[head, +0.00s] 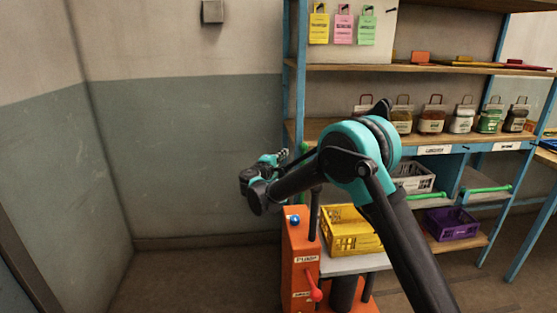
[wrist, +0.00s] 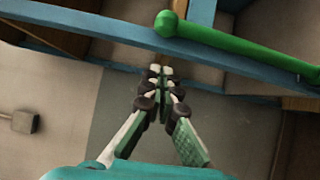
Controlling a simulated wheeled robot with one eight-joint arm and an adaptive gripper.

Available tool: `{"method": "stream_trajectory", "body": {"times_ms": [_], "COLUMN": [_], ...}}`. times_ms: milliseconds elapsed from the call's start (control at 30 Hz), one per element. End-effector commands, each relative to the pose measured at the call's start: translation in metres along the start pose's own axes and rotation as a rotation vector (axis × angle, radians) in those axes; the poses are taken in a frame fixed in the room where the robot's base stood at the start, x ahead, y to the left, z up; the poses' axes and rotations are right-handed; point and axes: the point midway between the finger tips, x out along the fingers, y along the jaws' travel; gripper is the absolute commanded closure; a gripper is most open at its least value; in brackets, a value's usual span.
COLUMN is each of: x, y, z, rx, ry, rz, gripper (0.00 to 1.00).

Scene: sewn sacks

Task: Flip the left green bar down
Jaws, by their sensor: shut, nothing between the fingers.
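The left green bar (head: 426,196) is partly behind my arm, below a pale crate; the right green bar (head: 488,189) lies roughly level on a grey panel. In the wrist view a green bar (wrist: 240,46) runs along a blue beam, beyond the fingertips and to their right; I cannot tell which bar it is. My gripper (head: 282,156) is at the left side of the shelf, apart from both bars in the head view. In the wrist view my gripper (wrist: 158,72) is shut and empty.
A yellow crate (head: 350,238) stands below my arm, beside an orange post (head: 300,262) with a red lever. A purple crate (head: 452,223) sits on the low shelf. Jars stand along the middle shelf (head: 445,140).

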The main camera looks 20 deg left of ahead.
Motion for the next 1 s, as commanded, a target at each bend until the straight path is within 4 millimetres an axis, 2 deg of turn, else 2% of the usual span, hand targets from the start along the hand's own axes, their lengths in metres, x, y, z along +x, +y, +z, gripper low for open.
{"method": "stream_trajectory", "body": {"times_ms": [100, 300, 500, 867, 1000], "x": [0.024, 0.041, 0.048, 0.049, 0.059], "y": [0.000, 0.000, 0.000, 0.000, 0.002], "z": [0.001, 0.021, 0.028, 0.029, 0.043], "rx": [0.000, 0.000, 0.000, 0.003, 0.038], "ry": [-0.003, -0.001, 0.000, 0.000, -0.001], "rz": [0.000, 0.000, 0.000, -0.002, -0.027], "gripper": [1.00, 1.00, 1.00, 1.00, 1.00]}}
